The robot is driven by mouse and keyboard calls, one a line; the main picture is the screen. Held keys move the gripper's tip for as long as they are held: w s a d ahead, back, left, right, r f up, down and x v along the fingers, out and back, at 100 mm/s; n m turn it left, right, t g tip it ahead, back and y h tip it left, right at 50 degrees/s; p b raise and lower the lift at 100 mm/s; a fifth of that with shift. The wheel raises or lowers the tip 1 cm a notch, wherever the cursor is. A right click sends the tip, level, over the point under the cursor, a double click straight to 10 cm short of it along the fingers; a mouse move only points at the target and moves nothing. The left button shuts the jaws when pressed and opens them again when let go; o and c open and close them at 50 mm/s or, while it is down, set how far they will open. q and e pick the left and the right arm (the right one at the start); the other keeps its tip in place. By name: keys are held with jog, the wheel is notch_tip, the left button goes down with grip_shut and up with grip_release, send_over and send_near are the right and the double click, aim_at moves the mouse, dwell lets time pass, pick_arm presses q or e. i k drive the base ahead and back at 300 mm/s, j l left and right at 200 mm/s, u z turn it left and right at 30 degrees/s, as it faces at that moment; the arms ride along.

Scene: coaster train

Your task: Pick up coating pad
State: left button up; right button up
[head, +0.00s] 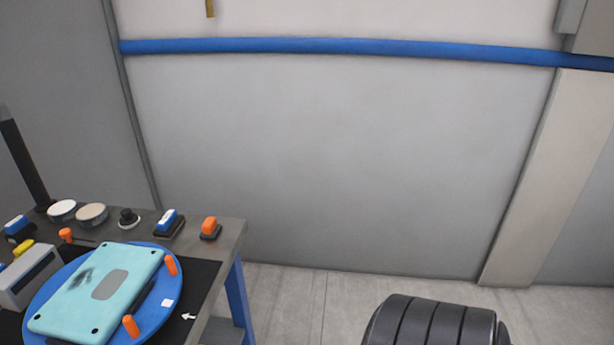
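Several small hand pads and blocks sit on the workbench (232,236) at the lower left in the head view. An orange-topped block with a dark base (210,229) is near the bench's back right corner. A blue-and-white block on a dark base (168,223) is left of it, and a similar blue-and-white block (17,227) is at the far left. I cannot tell for sure which one is the coating pad. Neither of my grippers is in view.
A teal panel with a dark smudge (134,263) lies on a blue round turntable (160,312) with orange pegs. Two round tins (62,211) (92,215) and a black knob (128,218) stand behind. A black ribbed object (437,322) is at bottom right. Floor between is clear.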

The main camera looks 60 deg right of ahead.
aim_at(210, 229)
jog(key=z, duration=1.2)
